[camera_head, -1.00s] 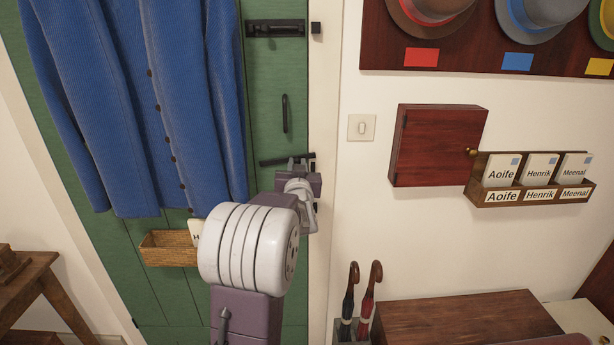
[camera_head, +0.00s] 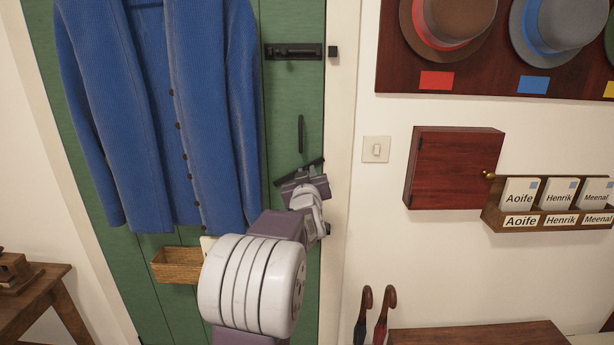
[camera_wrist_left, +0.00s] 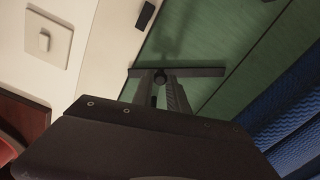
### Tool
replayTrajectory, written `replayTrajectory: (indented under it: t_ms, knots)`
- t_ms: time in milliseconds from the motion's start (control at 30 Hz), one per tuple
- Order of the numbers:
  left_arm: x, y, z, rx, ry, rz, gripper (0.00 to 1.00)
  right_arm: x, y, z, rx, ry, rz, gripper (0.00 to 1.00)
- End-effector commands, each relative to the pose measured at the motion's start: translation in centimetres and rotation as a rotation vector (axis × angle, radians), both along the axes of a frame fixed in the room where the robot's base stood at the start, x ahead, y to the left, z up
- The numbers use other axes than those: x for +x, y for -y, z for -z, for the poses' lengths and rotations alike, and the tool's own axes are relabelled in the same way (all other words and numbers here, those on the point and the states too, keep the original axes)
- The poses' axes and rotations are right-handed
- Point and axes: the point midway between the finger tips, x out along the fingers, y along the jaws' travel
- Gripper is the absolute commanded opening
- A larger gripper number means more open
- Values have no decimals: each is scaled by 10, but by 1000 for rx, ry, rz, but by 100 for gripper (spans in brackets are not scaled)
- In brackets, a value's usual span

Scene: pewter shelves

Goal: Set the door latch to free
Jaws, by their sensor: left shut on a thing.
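The green door (camera_head: 283,95) carries a thin dark latch bar (camera_head: 316,163) near its right edge, below a vertical black pull handle (camera_head: 301,133). The bar is tilted, its right end higher. My left gripper (camera_head: 303,177) is at the bar, shut on it. In the left wrist view the dark bar (camera_wrist_left: 205,71) crosses at the tips of my left gripper (camera_wrist_left: 160,78). The exact grip is small and partly hidden by the fingers. My right gripper is not in view.
A black bolt (camera_head: 293,51) sits higher on the door, with a dark block (camera_head: 333,51) on the frame. A light switch (camera_head: 376,150) and a red cabinet (camera_head: 452,168) are to the right.

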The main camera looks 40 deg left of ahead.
Motion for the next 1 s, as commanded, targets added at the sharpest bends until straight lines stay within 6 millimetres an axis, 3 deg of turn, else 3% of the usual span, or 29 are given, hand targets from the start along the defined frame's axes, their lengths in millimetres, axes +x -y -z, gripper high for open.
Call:
replayTrajectory:
  t_ms: [167,200,267,633,1000]
  knots:
    - [0,0,-2,2,4,-1,0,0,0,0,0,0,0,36]
    - [0,0,-2,2,4,-1,27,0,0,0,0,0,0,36]
    - [0,0,-2,3,4,-1,41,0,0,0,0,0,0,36]
    - [-5,4,-2,3,3,0,41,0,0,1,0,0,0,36]
    - [-60,50,-2,3,5,1,41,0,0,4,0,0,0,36]
